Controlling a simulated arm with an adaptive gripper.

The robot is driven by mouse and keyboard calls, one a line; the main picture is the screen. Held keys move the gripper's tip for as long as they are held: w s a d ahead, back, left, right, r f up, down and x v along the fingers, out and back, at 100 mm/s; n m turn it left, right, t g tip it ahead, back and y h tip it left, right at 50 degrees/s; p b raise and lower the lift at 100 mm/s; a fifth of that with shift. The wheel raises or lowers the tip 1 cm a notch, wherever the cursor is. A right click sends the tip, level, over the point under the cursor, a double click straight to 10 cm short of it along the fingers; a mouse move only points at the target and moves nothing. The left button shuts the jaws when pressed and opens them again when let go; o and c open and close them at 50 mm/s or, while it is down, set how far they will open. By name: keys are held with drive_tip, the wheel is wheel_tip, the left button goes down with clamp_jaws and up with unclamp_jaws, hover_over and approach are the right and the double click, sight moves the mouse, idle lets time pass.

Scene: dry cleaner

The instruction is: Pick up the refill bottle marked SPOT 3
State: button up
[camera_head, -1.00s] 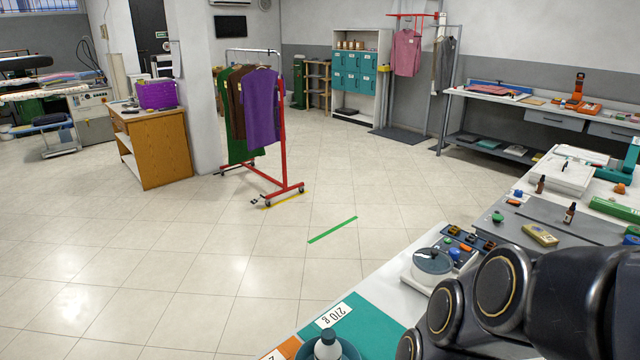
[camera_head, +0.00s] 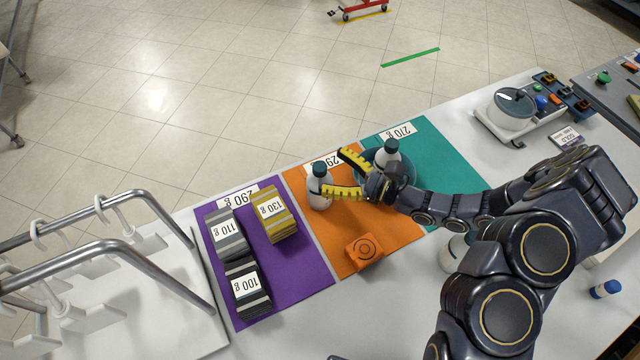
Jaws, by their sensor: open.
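Several white bottles with dark caps are in view, but I can read no SPOT 3 marking on any of them. One bottle (camera_head: 320,192) stands upright on the orange mat (camera_head: 400,236). Another bottle (camera_head: 389,153) stands in a dark teal bowl (camera_head: 410,163) on the teal mat. A third white bottle (camera_head: 449,258) is mostly hidden behind my arm. My gripper (camera_head: 331,171) is open, with its yellow fingers spread above the orange mat. The lower fingertip overlaps the orange-mat bottle in the picture; I cannot tell whether they touch.
Grey weight blocks (camera_head: 228,236) and a yellow block (camera_head: 275,214) sit on the purple mat (camera_head: 305,284). An orange block (camera_head: 364,251) lies near the gripper. A metal rail rack (camera_head: 100,258) stands at left. A scale with a lidded pot (camera_head: 513,108) is at right.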

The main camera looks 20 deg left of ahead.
sight(326, 171)
drive_tip(key=f, duration=0.1)
drive_tip(key=f+m+t, duration=0.1)
drive_tip(key=w+d+f, duration=0.1)
drive_tip(key=shift+m+t, duration=0.4)
drive_tip(key=shift+a+f, duration=0.1)
drive_tip(key=shift+a, duration=0.05)
drive_tip(key=shift+x, duration=2.3)
drive_tip(key=shift+w, duration=0.1)
clamp_jaws()
